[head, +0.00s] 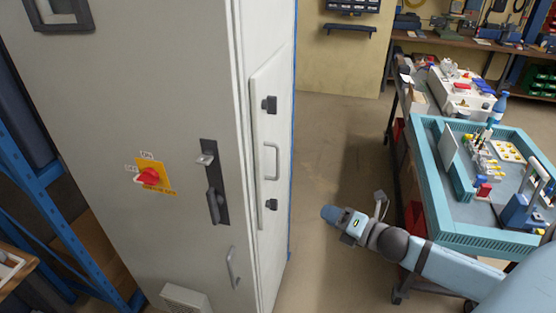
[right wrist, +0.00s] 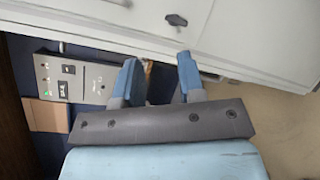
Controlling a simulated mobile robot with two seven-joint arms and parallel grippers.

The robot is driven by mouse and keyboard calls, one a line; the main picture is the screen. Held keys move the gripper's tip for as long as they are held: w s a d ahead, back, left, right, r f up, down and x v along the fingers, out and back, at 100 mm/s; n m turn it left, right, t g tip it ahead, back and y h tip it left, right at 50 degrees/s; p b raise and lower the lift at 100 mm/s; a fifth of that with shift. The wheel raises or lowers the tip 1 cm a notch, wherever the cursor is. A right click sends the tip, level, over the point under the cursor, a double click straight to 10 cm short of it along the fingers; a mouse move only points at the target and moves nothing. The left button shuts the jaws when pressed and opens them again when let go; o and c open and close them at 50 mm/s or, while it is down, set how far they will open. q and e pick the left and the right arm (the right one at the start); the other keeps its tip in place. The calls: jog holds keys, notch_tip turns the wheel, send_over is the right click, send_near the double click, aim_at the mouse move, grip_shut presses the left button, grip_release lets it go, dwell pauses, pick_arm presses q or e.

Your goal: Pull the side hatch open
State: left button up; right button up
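The tall grey cabinet (head: 190,80) fills the left of the head view. Its side hatch (head: 285,120) is a pale panel on the narrow right-hand face and looks shut. The hatch has a grey bar handle (head: 271,161) between an upper dark latch (head: 269,104) and a lower dark latch (head: 271,204). My right gripper (head: 332,214) is to the right of the hatch, apart from the handle. In the right wrist view its two blue fingers (right wrist: 157,78) are spread with nothing between them. A dark latch (right wrist: 176,20) shows beyond them on a pale panel. My left gripper is not in view.
The cabinet front carries a red rotary switch (head: 149,176) on a yellow plate and a dark door latch (head: 214,185). A cart with a blue tray (head: 437,180) stands to the right, close to my right arm. Bare floor (head: 335,130) lies between cabinet and cart.

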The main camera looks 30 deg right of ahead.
jog(key=w+r+n+y, duration=0.4)
jog(key=r+n, duration=0.8)
jog(key=n, duration=0.2)
jog(key=p, duration=0.3)
send_over(278, 175)
jog(key=shift+w+d+f, duration=0.1)
jog(key=shift+w+f, duration=0.1)
jog(key=shift+w, duration=0.1)
jog(key=shift+c, duration=0.2)
grip_shut()
